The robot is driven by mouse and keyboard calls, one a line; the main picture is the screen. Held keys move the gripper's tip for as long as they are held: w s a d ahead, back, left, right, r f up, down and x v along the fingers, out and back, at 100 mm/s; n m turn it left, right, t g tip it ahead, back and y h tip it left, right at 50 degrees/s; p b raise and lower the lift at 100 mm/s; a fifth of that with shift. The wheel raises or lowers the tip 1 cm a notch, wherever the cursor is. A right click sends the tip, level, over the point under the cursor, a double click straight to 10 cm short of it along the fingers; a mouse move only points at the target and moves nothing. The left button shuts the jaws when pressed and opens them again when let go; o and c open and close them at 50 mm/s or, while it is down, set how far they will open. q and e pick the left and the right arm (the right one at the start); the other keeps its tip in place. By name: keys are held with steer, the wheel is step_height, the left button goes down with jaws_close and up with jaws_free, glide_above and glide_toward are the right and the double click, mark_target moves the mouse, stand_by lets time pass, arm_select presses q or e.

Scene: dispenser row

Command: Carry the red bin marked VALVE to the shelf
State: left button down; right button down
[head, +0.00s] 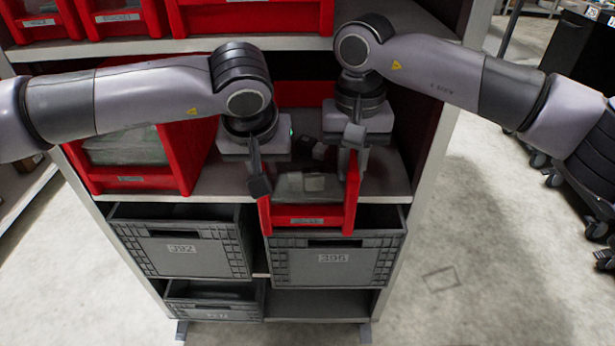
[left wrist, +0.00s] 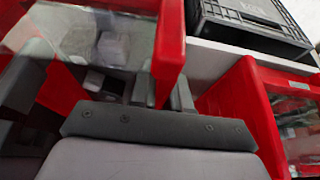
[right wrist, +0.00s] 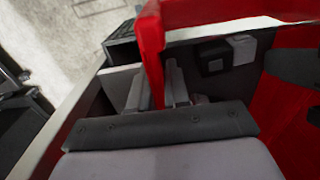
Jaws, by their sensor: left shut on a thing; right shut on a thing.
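The red bin (head: 306,221) sits between my two grippers at the front of the middle shelf, its front standing out over the shelf edge. Its front label is too small to read surely. Small grey and white blocks lie in it. My left gripper (head: 259,180) is shut on its left side wall, which also shows in the left wrist view (left wrist: 170,45). My right gripper (head: 352,165) is shut on its right side wall, seen in the right wrist view (right wrist: 151,50). I cannot tell whether its base touches the shelf (head: 390,178).
Another red bin (head: 183,155) stands left on the same shelf. Red bins (head: 125,20) line the shelf above. Grey crates marked 392 (head: 183,248) and 396 (head: 333,258) sit below. A dark wheeled cart (head: 575,50) is at right; open floor (head: 470,250) lies in front of it.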

arm_select(q)
steer(key=shift+f, duration=0.2)
arm_select(e)
steer(key=shift+f, duration=0.25)
arm_select(q)
steer(key=c, duration=1.1)
jaws_free()
arm_select(e)
steer(key=c, duration=1.1)
jaws_free()
steer(key=shift+r, duration=0.1)
arm_select(q)
steer(key=o, duration=0.8)
steer(key=shift+r, duration=0.1)
steer(key=shift+r, duration=0.1)
steer(key=v, duration=1.2)
steer(key=shift+s, duration=0.1)
arm_select(e)
steer(key=o, duration=0.8)
steer(key=shift+r, duration=0.1)
